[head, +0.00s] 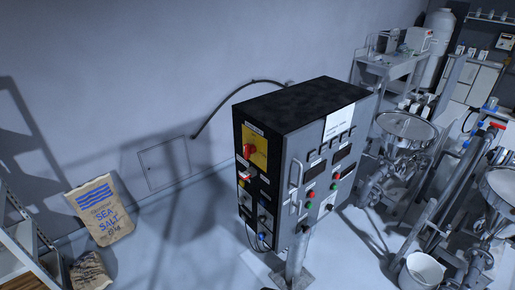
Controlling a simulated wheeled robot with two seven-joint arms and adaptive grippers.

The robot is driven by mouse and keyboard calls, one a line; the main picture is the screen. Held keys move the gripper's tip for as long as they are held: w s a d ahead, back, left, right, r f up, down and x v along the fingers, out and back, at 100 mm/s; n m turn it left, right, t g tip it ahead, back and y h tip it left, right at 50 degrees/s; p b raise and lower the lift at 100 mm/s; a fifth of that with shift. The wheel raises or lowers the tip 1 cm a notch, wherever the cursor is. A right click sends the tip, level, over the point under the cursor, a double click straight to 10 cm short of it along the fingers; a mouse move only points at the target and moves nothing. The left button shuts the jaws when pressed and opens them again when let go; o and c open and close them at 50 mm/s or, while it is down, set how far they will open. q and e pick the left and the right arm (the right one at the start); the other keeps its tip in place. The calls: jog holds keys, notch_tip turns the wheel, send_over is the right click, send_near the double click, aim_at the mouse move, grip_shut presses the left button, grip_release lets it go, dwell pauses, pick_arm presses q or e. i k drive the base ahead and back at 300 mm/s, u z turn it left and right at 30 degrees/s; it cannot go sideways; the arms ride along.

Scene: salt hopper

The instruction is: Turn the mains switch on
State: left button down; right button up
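A control cabinet (303,103) with a dark top and grey front stands on a post in the middle of the head view. On its narrow left side is a yellow plate (260,158) with a red rotary handle (249,152), which looks like the mains switch. The handle looks roughly upright, but its exact setting is too small to read. A smaller red and white part sits below the plate, with several sockets or knobs under it. Neither of my grippers is in view.
A sea salt sack (101,210) leans on the wall at left, beside a shelf. Steel hoppers (406,128), a white bucket (421,272) and a trolley crowd the right. A dark cable runs from the wall behind the cabinet. Floor left of the cabinet looks clear.

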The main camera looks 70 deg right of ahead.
aim_at(249, 149)
jog(key=z, duration=0.95)
jog(key=i, duration=0.9)
jog(key=z, duration=0.95)
